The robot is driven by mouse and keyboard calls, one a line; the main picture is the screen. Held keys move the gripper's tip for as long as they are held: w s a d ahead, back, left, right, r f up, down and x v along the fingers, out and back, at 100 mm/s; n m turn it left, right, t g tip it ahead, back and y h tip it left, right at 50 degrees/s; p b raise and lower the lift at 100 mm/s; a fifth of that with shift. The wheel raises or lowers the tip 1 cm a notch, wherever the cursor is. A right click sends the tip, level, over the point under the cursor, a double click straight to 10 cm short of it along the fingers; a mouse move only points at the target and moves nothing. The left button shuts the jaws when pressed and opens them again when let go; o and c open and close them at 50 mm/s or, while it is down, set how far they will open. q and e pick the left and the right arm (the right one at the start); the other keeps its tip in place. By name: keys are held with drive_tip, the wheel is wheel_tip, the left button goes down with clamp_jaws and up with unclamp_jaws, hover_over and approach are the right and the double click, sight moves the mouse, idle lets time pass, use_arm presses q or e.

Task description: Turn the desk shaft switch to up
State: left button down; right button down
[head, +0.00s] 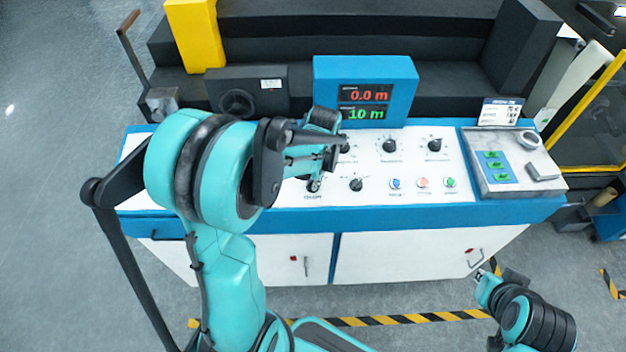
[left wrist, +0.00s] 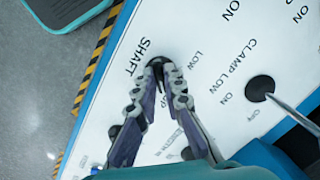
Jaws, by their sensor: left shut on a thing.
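The desk shaft switch (left wrist: 156,63) is a small black knob on the white panel beside the printed word SHAFT in the left wrist view. My left gripper (left wrist: 164,72) has its two fingertips closed on this knob and hides most of it, so its exact setting cannot be read. In the head view my left gripper (head: 314,184) reaches down to the lower left part of the desk panel, just above the SHAFT label. My right gripper (head: 480,276) is low at the right, in front of the desk and away from the panel; its jaws are too small to judge.
A black knob (left wrist: 260,88) stands beside the shaft switch, near the CLAMP label. The panel also has larger dials (head: 389,146) and coloured buttons (head: 423,183). A blue display (head: 365,75) stands behind, and a grey control box (head: 510,165) lies at the right.

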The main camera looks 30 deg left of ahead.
use_arm(q)
drive_tip(key=c, duration=1.6)
unclamp_jaws()
drive_tip(key=shift+d+f, duration=0.15)
drive_tip(key=r, duration=0.8)
drive_tip(key=d+r, duration=0.1)
drive_tip(key=r, duration=0.3)
drive_tip(key=shift+s+d, duration=0.1)
drive_tip(key=shift+s, duration=0.05)
drive_tip(key=shift+d, duration=0.1)
drive_tip(key=s+d+f+n+t+b, duration=0.1)
drive_tip(key=s+d+t, duration=0.1)
drive_tip(key=s+d, duration=0.1)
drive_tip(key=s+d+f+n+t+h+b, duration=0.1)
drive_tip(key=s+d+f+t+b, duration=0.1)
drive_tip(key=s+d, duration=0.1)
drive_tip(key=s+d+f+t+b, duration=0.1)
drive_tip(key=s+d+t, duration=0.1)
drive_tip(key=s, duration=0.2)
drive_tip(key=shift+s+d+f+n+t, duration=0.35)
drive_tip(key=shift+d+n+t, duration=0.05)
